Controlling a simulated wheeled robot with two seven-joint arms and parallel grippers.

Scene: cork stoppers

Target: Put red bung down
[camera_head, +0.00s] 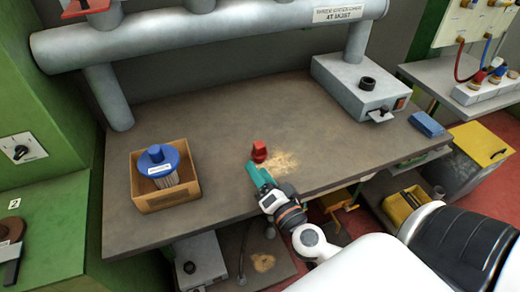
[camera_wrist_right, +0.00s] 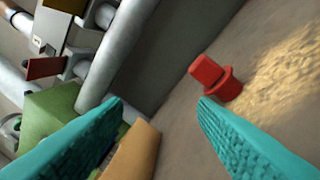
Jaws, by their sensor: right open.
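The red bung (camera_head: 259,151) stands on the brown tabletop (camera_head: 225,120), beside a pale patch of sawdust. In the right wrist view the red bung (camera_wrist_right: 214,79) shows its narrower top and wider collar, just beyond the tip of the right-hand finger and not between the fingers. My right gripper (camera_head: 256,172) has teal fingers and sits close to the bung, on its near side. In the right wrist view my right gripper (camera_wrist_right: 160,105) is open, with nothing between its fingers. My left gripper is not in view.
A cardboard box (camera_head: 168,200) holding a blue-topped part (camera_head: 158,160) stands at the left. A grey unit (camera_head: 362,85) stands at the back right, with a blue block (camera_head: 426,124) near the right edge. Sawdust (camera_head: 285,163) lies beside the bung. The middle back is clear.

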